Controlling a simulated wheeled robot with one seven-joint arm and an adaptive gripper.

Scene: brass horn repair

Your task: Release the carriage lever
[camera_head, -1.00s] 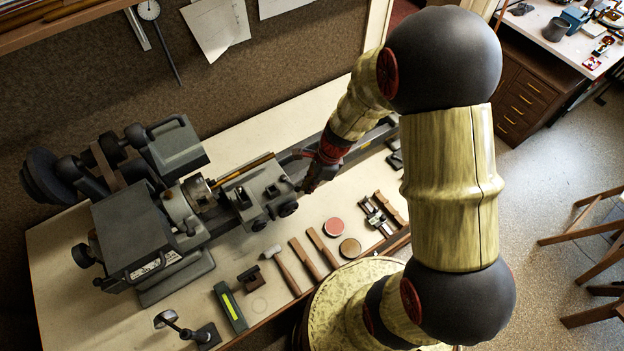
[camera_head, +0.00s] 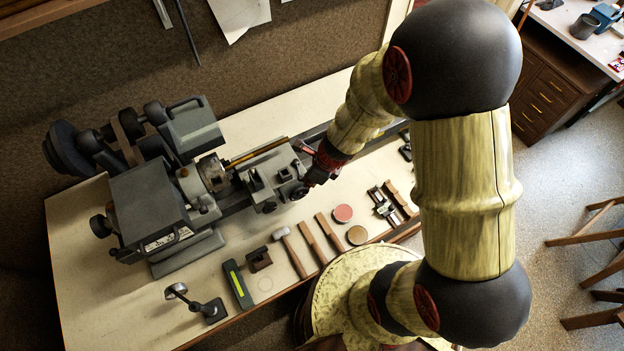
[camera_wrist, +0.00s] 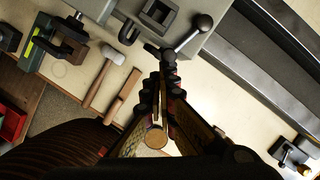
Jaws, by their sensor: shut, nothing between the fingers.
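The grey lathe carriage (camera_head: 262,184) sits on the bed in the head view. In the wrist view its lever (camera_wrist: 188,39) is a short metal arm with a dark ball end, standing out from the edge of the grey carriage casting (camera_wrist: 152,14). My gripper (camera_wrist: 164,72) is shut and empty, its fingertips right at the lever's hub end; I cannot tell whether they touch it. In the head view my gripper (camera_head: 311,180) is at the carriage's right end, beside a dark round knob (camera_head: 299,192). The lever cannot be made out clearly there.
The lathe headstock (camera_head: 155,205) stands left of the carriage. A mallet (camera_head: 290,252), wooden-handled tools, a red tin (camera_head: 343,213) and a brown tin (camera_head: 357,235) lie along the front of the bench (camera_head: 95,290). The dark bed rails (camera_wrist: 255,75) run beside my gripper.

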